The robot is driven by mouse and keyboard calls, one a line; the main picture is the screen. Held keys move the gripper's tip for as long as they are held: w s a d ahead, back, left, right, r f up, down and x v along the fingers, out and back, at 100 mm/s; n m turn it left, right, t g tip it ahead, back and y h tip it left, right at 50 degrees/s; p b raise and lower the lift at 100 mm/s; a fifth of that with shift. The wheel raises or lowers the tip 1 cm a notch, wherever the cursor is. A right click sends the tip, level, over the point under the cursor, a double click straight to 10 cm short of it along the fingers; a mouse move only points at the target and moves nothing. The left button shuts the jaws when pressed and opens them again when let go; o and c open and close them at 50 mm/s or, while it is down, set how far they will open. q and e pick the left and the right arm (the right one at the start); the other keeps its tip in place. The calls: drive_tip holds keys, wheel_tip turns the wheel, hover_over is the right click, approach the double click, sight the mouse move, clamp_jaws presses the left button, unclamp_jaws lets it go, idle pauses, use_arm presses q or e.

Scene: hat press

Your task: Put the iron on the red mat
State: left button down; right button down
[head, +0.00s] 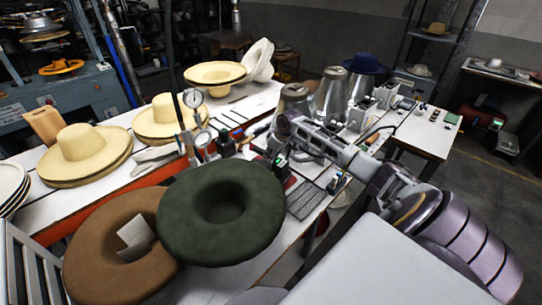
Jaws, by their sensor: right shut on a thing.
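My right arm reaches in from the right, and my right gripper (277,148) is over the white worktable, behind the dark green hat. It is shut on the iron (278,162), a small dark thing with a greenish bit, largely covered by the gripper. A narrow part of the red mat (291,182) shows just below the iron; the green hat and the gripper hide the rest. I cannot tell whether the iron touches the mat. My left gripper is not in view.
The dark green hat (222,212) and a brown hat (118,243) fill the front. A dark ribbed pad (303,200) lies right of the mat. Dial gauges (193,98) stand left of the gripper. Straw hats (82,152) and metal cones (332,98) stand farther back.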

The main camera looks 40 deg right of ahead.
drive_tip(key=shift+w+r, duration=0.1)
idle(0.6)
drive_tip(key=c, duration=1.2)
unclamp_jaws()
drive_tip(key=shift+o, duration=0.3)
drive_tip(key=shift+s+a+f, duration=0.1)
drive_tip(key=shift+s+f, duration=0.15)
drive_tip(key=shift+f, duration=0.2)
drive_tip(key=shift+r, duration=0.5)
drive_tip(key=v, duration=1.1)
drive_tip(key=shift+r, duration=0.25)
drive_tip(key=shift+s, duration=0.1)
drive_tip(key=shift+s, duration=0.1)
